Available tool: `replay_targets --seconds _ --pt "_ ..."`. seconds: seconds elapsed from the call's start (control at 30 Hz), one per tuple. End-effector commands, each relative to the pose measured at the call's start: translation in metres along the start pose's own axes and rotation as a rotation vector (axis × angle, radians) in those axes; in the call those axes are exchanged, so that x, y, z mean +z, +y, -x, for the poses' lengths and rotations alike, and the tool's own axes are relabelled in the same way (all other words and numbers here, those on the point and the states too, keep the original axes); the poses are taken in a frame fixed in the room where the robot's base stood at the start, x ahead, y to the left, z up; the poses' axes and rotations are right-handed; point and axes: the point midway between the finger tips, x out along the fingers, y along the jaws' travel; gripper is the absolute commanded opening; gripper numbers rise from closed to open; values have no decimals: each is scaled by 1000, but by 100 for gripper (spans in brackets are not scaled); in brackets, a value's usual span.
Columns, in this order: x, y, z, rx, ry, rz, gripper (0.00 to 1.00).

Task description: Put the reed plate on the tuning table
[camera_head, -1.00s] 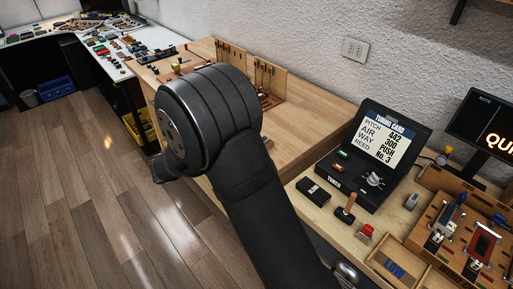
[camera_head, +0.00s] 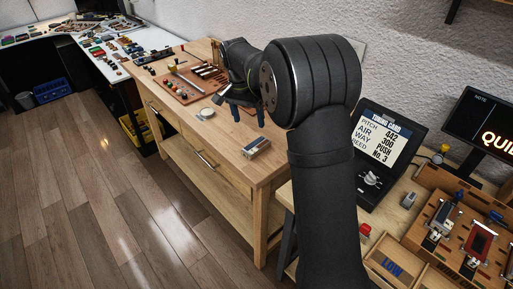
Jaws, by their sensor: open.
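My gripper (camera_head: 247,114) is open above the wooden workbench (camera_head: 205,120), with its two blue-tipped fingers pointing down. Nothing shows between them. A small block with metallic and yellowish faces (camera_head: 256,147) lies on the bench near its right front edge, below and apart from my gripper. It may be the reed plate, but I cannot tell for sure. The tuning table is not labelled; the bench at the right holds the black device with the tuning card (camera_head: 386,142). My arm hides part of that bench.
At the right are a wooden fixture (camera_head: 441,226), a tray marked LOW (camera_head: 390,267) and a screen (camera_head: 485,127). The workbench front is mostly clear.

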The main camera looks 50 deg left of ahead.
Motion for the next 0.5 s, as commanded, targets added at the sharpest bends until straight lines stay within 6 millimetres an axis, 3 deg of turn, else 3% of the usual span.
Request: replay_targets --seconds 0.13,0.27,0.5 --pt "-11 0 19 -92 -59 -209 71" --pt "-14 -1 21 -118 -81 -275 71" --pt "-10 -7 -23 -116 -84 -277 71"
